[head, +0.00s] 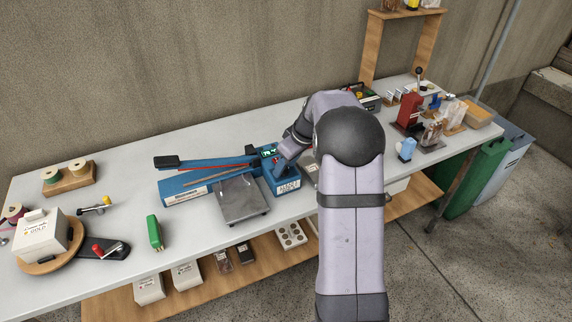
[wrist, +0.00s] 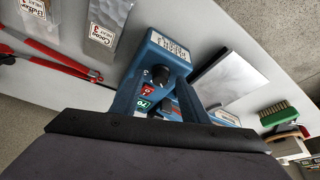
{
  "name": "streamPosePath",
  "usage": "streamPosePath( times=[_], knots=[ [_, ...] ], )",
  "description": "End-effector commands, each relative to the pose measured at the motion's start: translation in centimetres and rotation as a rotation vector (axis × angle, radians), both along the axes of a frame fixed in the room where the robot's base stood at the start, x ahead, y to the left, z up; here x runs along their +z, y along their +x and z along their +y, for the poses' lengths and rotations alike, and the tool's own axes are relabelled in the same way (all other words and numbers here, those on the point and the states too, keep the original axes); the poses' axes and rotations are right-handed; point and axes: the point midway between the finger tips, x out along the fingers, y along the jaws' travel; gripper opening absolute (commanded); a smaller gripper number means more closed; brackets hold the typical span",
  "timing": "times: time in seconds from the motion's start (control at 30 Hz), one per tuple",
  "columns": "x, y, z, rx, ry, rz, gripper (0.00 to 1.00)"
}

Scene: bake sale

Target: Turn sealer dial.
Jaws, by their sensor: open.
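The blue sealer (head: 185,190) stands on the table with its long lever arm raised, in the head view. Its control box (head: 285,186) is at the right end, with a green lit display on top. In the wrist view the box (wrist: 168,50) carries a black round dial (wrist: 160,74), with red and green panels beside it. My gripper (wrist: 160,84) is open, its two fingers on either side of the dial in that picture. I cannot tell whether they touch it. In the head view my gripper (head: 276,158) is at the control box, and my wrist hides the dial.
A grey metal plate (head: 240,198) sits in front of the sealer. A green-backed brush (head: 154,232) lies to the left. Red-handled tongs (wrist: 50,57) and labelled packets (wrist: 103,20) lie close by in the wrist view. A red press (head: 409,110) stands at the right.

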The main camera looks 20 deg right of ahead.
Motion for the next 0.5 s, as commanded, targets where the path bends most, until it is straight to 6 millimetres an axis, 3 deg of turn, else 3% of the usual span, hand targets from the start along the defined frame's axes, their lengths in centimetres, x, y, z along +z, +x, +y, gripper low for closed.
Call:
streamPosePath(
  times=[0.5],
  knots=[
    [5.5, -2.1, -1.0, -0.001, -0.001, -0.003, 0.41]
  ],
)
